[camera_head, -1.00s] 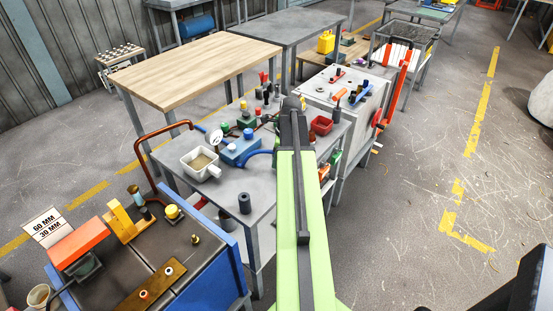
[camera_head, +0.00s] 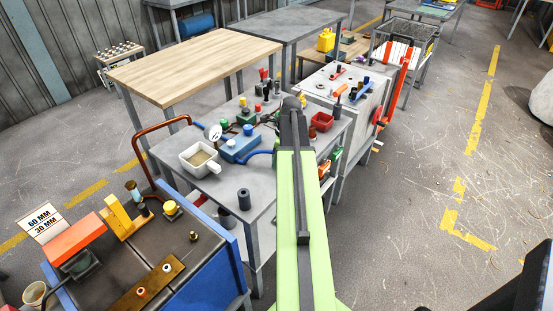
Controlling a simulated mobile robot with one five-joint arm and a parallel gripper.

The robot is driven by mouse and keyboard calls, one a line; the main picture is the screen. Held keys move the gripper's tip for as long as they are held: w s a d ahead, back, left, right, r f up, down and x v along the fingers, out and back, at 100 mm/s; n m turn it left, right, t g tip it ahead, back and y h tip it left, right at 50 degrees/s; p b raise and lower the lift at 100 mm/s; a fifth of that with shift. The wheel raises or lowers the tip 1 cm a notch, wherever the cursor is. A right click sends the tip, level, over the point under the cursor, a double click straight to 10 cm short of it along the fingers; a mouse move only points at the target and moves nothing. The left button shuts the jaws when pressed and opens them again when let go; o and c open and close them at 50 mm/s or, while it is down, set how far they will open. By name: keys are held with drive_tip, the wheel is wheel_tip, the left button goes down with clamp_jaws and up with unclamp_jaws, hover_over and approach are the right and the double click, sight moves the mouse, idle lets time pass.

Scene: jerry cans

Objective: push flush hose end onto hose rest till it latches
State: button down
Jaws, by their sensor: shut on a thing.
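A blue hose (camera_head: 262,152) leaves the right side of a blue box (camera_head: 240,147) on the grey workbench (camera_head: 215,186). It runs right and goes out of sight behind my green arm. The flush hose end is hidden there. I cannot pick out the hose rest. My arm reaches away over the bench's right part, and its dark far end is near the bench's back right. The arm covers my gripper, so its jaws and what is between them do not show.
A white basin (camera_head: 200,161), a gauge (camera_head: 215,132) and a dark cylinder (camera_head: 243,199) stand left of my arm. A red tray (camera_head: 322,121) is close on its right. A blue-sided bench (camera_head: 222,265) fills the lower left. The floor on the right is clear.

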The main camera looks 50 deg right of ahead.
drive_tip(key=shift+f+b, duration=0.35)
drive_tip(key=shift+f, duration=0.1)
drive_tip(key=shift+r, duration=0.1)
drive_tip(key=c, duration=0.9)
unclamp_jaws()
drive_tip(key=p+v, duration=1.7)
drive_tip(key=shift+r, duration=0.25)
